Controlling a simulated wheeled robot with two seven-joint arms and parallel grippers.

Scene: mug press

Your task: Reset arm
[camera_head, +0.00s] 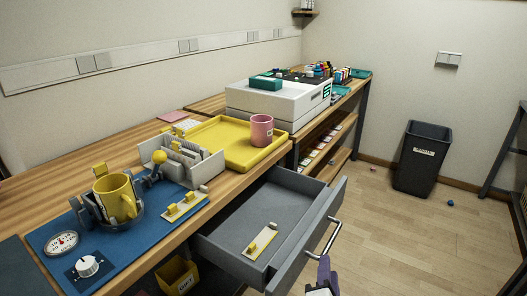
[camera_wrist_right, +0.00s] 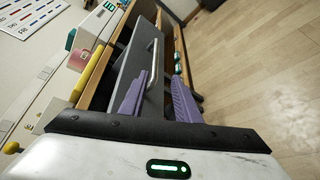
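My right gripper (camera_head: 323,270) shows at the bottom of the head view, just below the handle (camera_head: 326,240) of the open grey drawer (camera_head: 272,217). In the right wrist view my right gripper (camera_wrist_right: 159,76) has its purple fingers spread apart with nothing clamped between them. The drawer handle (camera_wrist_right: 153,65) shows between and beyond the fingertips; I cannot tell whether they touch it. My left gripper is in neither view. A yellow mug (camera_head: 116,196) sits in the press (camera_head: 100,210) on the blue mat (camera_head: 150,232). A pink mug (camera_head: 262,131) stands on the yellow tray (camera_head: 212,140).
The drawer juts out from the bench and holds a pale plate with yellow blocks (camera_head: 261,243). A grey box of parts (camera_head: 182,162) stands beside the mat. A yellow bin (camera_head: 176,276) is under the bench. A dark waste bin (camera_head: 420,160) stands at the wall. The floor at right is mostly clear.

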